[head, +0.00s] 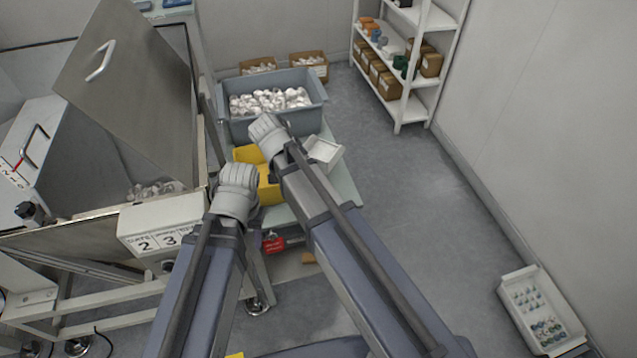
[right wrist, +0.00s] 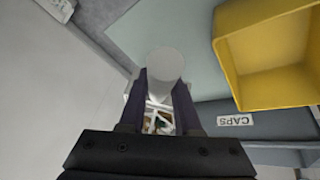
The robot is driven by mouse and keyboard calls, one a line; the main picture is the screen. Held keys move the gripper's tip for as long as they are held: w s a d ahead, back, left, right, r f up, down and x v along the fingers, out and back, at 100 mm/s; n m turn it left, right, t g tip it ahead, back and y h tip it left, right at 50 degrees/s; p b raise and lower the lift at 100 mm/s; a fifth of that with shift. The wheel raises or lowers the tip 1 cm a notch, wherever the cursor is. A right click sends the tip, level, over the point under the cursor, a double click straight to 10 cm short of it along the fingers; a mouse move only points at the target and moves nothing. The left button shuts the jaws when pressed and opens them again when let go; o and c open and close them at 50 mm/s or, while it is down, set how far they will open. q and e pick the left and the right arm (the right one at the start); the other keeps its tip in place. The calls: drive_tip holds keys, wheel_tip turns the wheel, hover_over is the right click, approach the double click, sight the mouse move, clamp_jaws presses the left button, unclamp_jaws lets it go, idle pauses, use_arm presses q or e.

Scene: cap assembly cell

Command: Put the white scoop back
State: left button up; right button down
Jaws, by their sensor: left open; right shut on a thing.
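The white scoop (head: 323,152) shows as a pale, shallow pan just right of my right gripper (head: 268,130), above the right side of the pale work table. In the right wrist view my right gripper (right wrist: 158,105) is shut on it. A pale round part (right wrist: 165,65) shows beyond the fingertips, and the fingers hide part of the scoop. My left gripper (head: 238,180) is open beside the table's left edge, apart from the scoop. The grey-blue tote (head: 318,112), full of white caps, stands behind my right gripper. Its CAPS label (right wrist: 235,120) shows in the right wrist view.
A yellow bin (head: 270,190) sits on the table (head: 345,186), partly behind my arms. A steel hopper with a raised lid (head: 130,90) stands left. Shelves (head: 412,110) stand back right. A white crate (head: 570,318) lies on the right floor. The floor between is clear.

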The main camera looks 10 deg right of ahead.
drive_tip(key=shift+f+b, duration=4.95)
drive_tip(key=shift+f, duration=0.15)
drive_tip(key=shift+r, duration=0.15)
drive_tip(key=c, duration=1.1)
unclamp_jaws()
drive_tip(key=shift+f, duration=0.2)
drive_tip(key=shift+o, duration=1)
drive_tip(key=shift+r, duration=0.1)
